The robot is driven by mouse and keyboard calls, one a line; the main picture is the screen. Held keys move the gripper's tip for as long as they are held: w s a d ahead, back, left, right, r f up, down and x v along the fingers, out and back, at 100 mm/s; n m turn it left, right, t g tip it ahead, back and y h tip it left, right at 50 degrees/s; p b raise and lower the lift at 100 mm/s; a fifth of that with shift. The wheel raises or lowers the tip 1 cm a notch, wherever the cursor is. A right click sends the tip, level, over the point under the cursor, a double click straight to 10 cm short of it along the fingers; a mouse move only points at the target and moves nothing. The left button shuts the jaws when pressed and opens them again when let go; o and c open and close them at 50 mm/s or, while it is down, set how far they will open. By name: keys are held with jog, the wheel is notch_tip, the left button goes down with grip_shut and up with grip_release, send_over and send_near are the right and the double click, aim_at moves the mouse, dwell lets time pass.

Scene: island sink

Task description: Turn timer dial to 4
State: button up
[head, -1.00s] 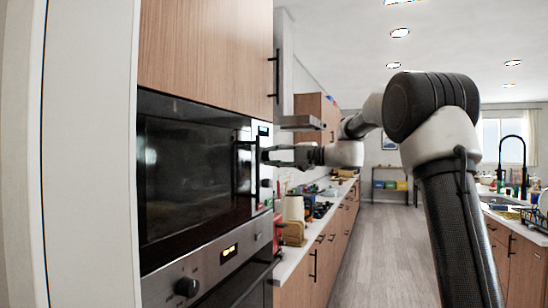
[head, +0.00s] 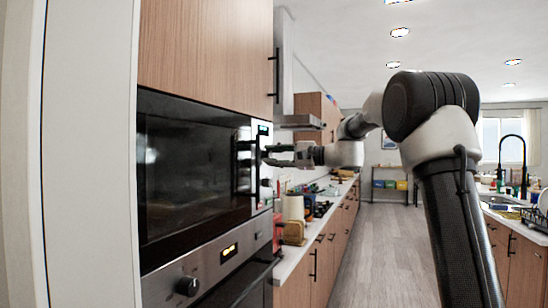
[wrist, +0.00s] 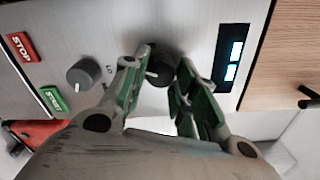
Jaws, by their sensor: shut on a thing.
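The microwave (head: 190,175) is built into the wall at the left in the head view. Its steel control panel (wrist: 130,25) fills the top of the wrist view. A dark round dial (wrist: 160,71) with a white pointer line sits between my fingertips, nearer the lit display (wrist: 231,62). My gripper (wrist: 163,66) is shut on this dial, with one finger on each side. In the head view my gripper (head: 268,155) reaches the panel and hides that dial. Most numbers around the dial are hidden or too small to read.
A second dial (wrist: 83,73) lies beside the held one, near the red STOP button (wrist: 22,47) and green START button (wrist: 53,99). The microwave's handle (head: 245,168) stands close by. A cluttered counter (head: 318,232) runs below and beyond. The floor aisle (head: 370,250) is clear.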

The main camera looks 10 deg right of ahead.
jog(key=o, duration=1)
jog(key=shift+d, duration=0.15)
jog(key=v, duration=1.1)
jog(key=shift+s+d, duration=0.25)
jog(key=shift+d, duration=0.05)
